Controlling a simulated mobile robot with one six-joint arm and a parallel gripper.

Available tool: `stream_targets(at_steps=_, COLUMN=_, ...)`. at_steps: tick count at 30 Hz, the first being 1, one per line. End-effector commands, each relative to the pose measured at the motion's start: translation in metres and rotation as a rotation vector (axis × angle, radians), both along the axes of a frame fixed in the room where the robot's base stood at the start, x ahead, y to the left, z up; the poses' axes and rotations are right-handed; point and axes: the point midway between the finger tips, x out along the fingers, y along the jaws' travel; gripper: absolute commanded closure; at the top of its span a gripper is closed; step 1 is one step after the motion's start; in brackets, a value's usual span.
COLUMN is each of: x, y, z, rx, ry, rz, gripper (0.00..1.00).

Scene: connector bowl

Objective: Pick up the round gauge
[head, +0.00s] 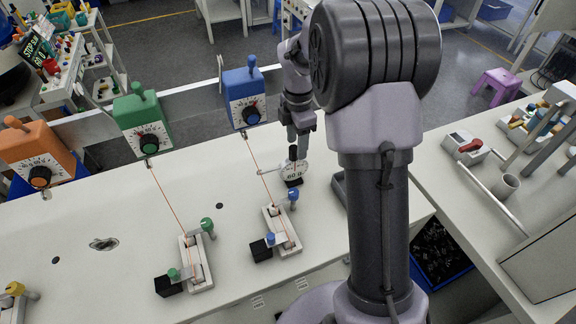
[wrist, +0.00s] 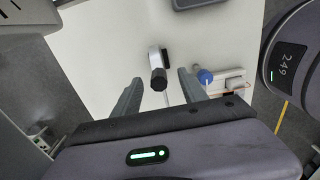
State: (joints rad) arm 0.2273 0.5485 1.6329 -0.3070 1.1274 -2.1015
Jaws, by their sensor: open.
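The round gauge (head: 294,172) has a white dial and a black knob on top, and stands on the white table beside the orange line under the blue box. In the wrist view its black knob (wrist: 158,82) shows end-on in the gap between the fingers. My gripper (head: 298,146) is directly above the gauge, pointing down, with its fingers apart. In the wrist view the gripper (wrist: 160,90) is open, one finger on each side of the knob. I cannot tell whether the fingers touch it. Much of the gauge's body is hidden in the wrist view.
A blue box (head: 245,97), a green box (head: 142,125) and an orange box (head: 36,155) line the table's back edge. A clamp fixture with blue knobs (head: 281,232) sits just in front of the gauge. The table's left part is mostly clear.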

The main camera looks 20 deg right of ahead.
Motion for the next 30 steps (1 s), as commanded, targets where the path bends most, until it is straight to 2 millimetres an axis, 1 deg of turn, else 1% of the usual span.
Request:
stream_targets(at_steps=1, x=0.0, y=0.0, z=-0.018, rx=0.001, ry=0.002, rz=0.0, gripper=0.5)
stream_targets(at_steps=3, x=0.0, y=0.001, z=-0.032, rx=0.001, ry=0.001, rz=0.0, gripper=0.5)
stream_targets(at_steps=10, x=0.001, y=0.003, z=-0.054, rx=0.0, ry=-0.001, rz=-0.001, gripper=0.5)
stream_targets(at_steps=14, x=0.002, y=0.01, z=-0.08, rx=0.001, ry=-0.001, rz=0.001, gripper=0.5)
stream_targets(at_steps=16, x=0.002, y=0.01, z=-0.093, rx=0.001, ry=0.001, rz=-0.002, gripper=0.5)
stream_targets(at_steps=18, x=0.002, y=0.01, z=-0.098, rx=0.0, ry=-0.001, rz=-0.001, gripper=0.5)
stream_targets(at_steps=23, x=0.002, y=0.01, z=-0.096, rx=0.0, ry=-0.002, rz=-0.001, gripper=0.5)
stream_targets(at_steps=27, x=0.002, y=0.01, z=-0.095, rx=0.0, ry=-0.002, rz=-0.001, gripper=0.77)
stream_targets(at_steps=29, x=0.002, y=0.01, z=-0.095, rx=0.0, ry=-0.002, rz=-0.001, gripper=0.89)
stream_targets(at_steps=30, x=0.002, y=0.01, z=-0.095, rx=0.0, ry=-0.002, rz=-0.001, gripper=0.97)
